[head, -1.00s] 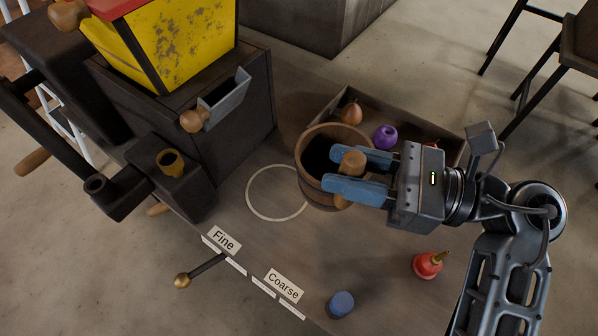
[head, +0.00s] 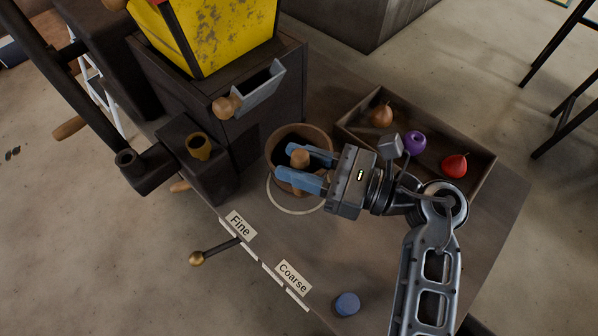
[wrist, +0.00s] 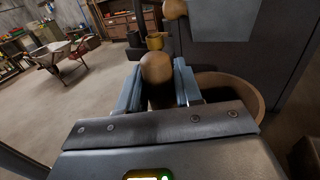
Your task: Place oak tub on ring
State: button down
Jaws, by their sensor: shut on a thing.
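The oak tub (head: 274,162) is a round brown wooden tub with a dark hollow and a round wooden knob (head: 299,157). My gripper (head: 292,163), with blue fingers, is shut on this knob from the right. The pale ring (head: 296,211) is drawn on the table. The tub stands upright over the ring's far part, hiding it, and the ring's near arc shows in front. I cannot tell whether the tub touches the table. In the wrist view the knob (wrist: 157,67) is between the fingers, and the tub's rim (wrist: 250,84) shows at the right.
A dark mill with a yellow hopper (head: 222,35) and a grey chute (head: 262,88) stands close left of the tub. A wooden tray (head: 484,183) with a brown, a purple and a red piece is at the right. A blue piece (head: 347,304) lies near the "Coarse" label (head: 292,277).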

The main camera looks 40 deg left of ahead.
jog(key=shift+a+f, duration=0.1)
jog(key=shift+f, duration=1.9)
jog(key=shift+f, duration=0.15)
jog(key=c, duration=0.8)
grip_release()
jog(key=shift+o, duration=0.2)
jog(key=b+v, duration=0.1)
jog(key=v, duration=0.6)
jog(key=shift+d, duration=0.25)
